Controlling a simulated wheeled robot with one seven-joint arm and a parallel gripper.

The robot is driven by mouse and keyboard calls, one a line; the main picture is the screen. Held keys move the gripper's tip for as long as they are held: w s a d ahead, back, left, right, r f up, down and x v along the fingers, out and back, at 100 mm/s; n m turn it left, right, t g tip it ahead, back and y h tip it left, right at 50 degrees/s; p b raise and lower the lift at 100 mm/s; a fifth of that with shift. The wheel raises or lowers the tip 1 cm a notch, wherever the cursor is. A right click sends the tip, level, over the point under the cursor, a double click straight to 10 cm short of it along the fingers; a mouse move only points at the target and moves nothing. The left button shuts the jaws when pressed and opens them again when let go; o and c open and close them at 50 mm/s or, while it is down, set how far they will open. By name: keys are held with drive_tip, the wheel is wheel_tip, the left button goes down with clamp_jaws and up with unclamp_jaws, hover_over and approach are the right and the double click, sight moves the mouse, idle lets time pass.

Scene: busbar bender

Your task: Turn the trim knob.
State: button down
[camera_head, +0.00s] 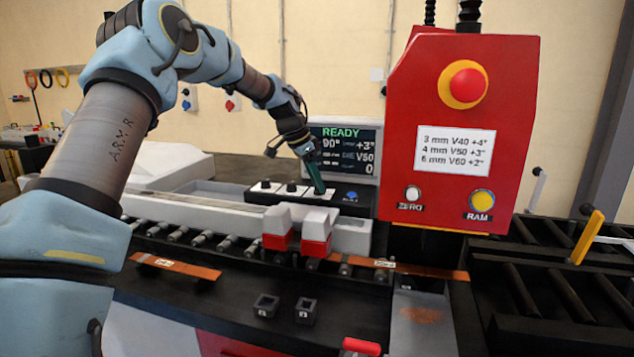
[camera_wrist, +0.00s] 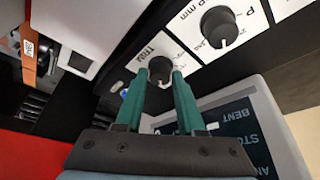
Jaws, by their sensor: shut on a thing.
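The trim knob (camera_wrist: 160,70) is a dark round knob on a white plate marked TRIM in the wrist view. My gripper (camera_wrist: 160,82) has two green fingers, one on each side of this knob, shut on it. In the head view my gripper (camera_head: 317,188) reaches down onto the right part of the black control panel (camera_head: 350,205) and hides the trim knob. The display (camera_head: 345,150) behind it reads READY, 90°, +3°, DIE V50 and 0.
Another knob (camera_wrist: 218,27) sits beside the trim knob. A blue button (camera_head: 351,196) is close to my gripper. The red housing (camera_head: 400,110) stands to the right with a red stop button (camera_head: 467,85), a ZERO button (camera_head: 413,194) and a yellow RAM button (camera_head: 482,201). Copper bars (camera_head: 175,267) lie in front.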

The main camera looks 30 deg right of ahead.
drive_tip(key=c, duration=0.5)
unclamp_jaws()
drive_tip(key=b+v, duration=0.3)
drive_tip(key=v, duration=0.7)
drive_tip(key=shift+a+r, duration=0.1)
drive_tip(key=shift+r, duration=0.25)
drive_tip(key=s+a+f+n+t+y, duration=0.15)
drive_tip(key=a+f+n, duration=0.5)
drive_tip(key=a, duration=0.75)
drive_tip(key=s+a+f+n+y, duration=0.1)
drive_tip(key=s+a+f+n, duration=0.2)
drive_tip(key=s+a, duration=0.3)
drive_tip(key=s+a+f+n+y, duration=0.1)
drive_tip(key=s+a+f+n, duration=0.3)
drive_tip(key=a, duration=0.7)
drive_tip(key=s+a+f+n+y, duration=0.1)
drive_tip(key=s+a+f+n, duration=0.3)
drive_tip(key=s+a, duration=0.4)
drive_tip(key=shift+s+a+f+n+t, duration=0.25)
drive_tip(key=shift+s+a+f, duration=0.05)
drive_tip(key=shift+a+f, duration=0.25)
